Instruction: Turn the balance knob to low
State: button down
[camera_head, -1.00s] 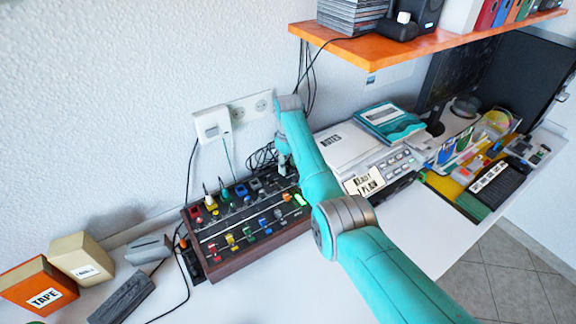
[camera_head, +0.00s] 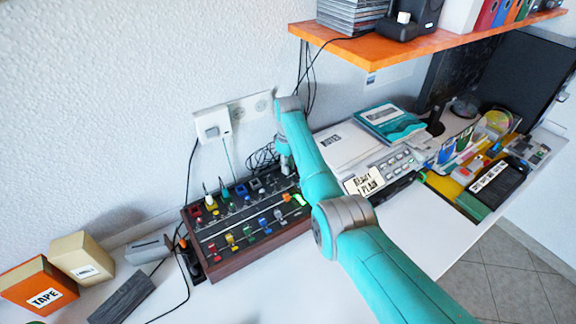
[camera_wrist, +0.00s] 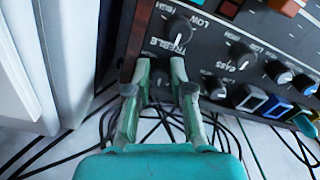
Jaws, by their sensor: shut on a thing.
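The mixer panel (camera_head: 226,260) is a dark, wood-sided box of knobs and switches on the white desk. My gripper (camera_wrist: 160,74) is at the panel's edge in the wrist view, its two fingers closed around a small dark knob that is mostly hidden between them. The knob's label and pointer are covered, so I cannot read its setting. A black knob marked TREBLE (camera_wrist: 178,34) is just above the fingertips. One marked BASS (camera_wrist: 243,56) is to the right, both with LOW and HIGH marks. In the head view the gripper (camera_head: 286,168) is at the panel's far right corner.
A smaller knob (camera_wrist: 216,88) sits close to the right finger. Loose black cables (camera_wrist: 150,125) lie behind the panel. An orange shelf (camera_head: 400,45) hangs above, and a tape box (camera_head: 40,285) is at left.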

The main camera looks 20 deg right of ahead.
jog(key=shift+n, duration=0.6)
jog(key=c, duration=1)
grip_release()
jog(key=shift+c, duration=0.2)
